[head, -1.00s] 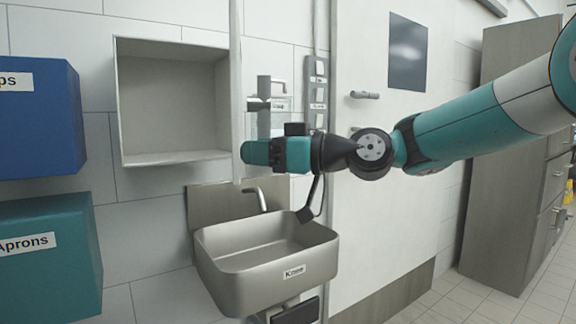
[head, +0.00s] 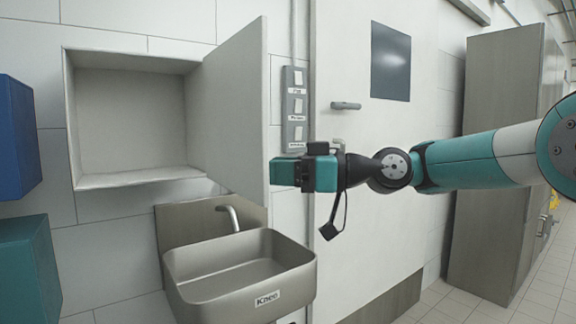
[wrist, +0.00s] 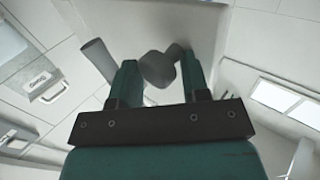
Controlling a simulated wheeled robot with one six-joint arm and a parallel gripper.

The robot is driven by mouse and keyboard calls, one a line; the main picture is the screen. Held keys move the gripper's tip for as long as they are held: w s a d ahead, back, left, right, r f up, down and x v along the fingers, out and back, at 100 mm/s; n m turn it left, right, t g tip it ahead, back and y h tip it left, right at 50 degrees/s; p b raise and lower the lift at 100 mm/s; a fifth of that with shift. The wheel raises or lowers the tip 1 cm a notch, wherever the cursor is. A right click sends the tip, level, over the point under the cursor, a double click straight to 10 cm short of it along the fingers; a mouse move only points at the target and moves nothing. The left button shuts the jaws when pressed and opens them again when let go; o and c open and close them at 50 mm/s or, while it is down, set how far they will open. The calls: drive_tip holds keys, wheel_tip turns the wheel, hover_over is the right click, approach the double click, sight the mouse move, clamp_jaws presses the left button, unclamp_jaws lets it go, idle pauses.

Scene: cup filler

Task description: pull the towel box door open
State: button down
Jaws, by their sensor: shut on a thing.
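The towel box (head: 130,182) is a pale open recess on the tiled wall in the head view. Its white door (head: 240,110) is hinged at the box's right side and stands swung out, its inner face showing. My gripper (head: 276,173) is at the door's free edge, low down. In the wrist view, my gripper (wrist: 160,72) has its two teal fingers on either side of a grey handle (wrist: 158,70), shut on it, with a pale surface behind. The handle is hidden in the head view.
A steel sink (head: 240,290) labelled Knee is below the box. Blue (head: 15,135) and teal (head: 30,270) boxes are at left. A switch panel (head: 294,110), a door lever (head: 346,105) and a grey cabinet (head: 490,180) are to the right. Floor shows at lower right.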

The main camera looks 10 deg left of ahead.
drive_tip(key=shift+w+r+t, duration=0.2)
drive_tip(key=shift+w+t, duration=0.1)
drive_tip(key=shift+w, duration=0.2)
drive_tip(key=c, duration=1.1)
unclamp_jaws()
drive_tip(key=o, duration=0.4)
drive_tip(key=shift+w+a+f, duration=0.1)
drive_tip(key=shift+w+a, duration=0.05)
drive_tip(key=shift+c, duration=0.2)
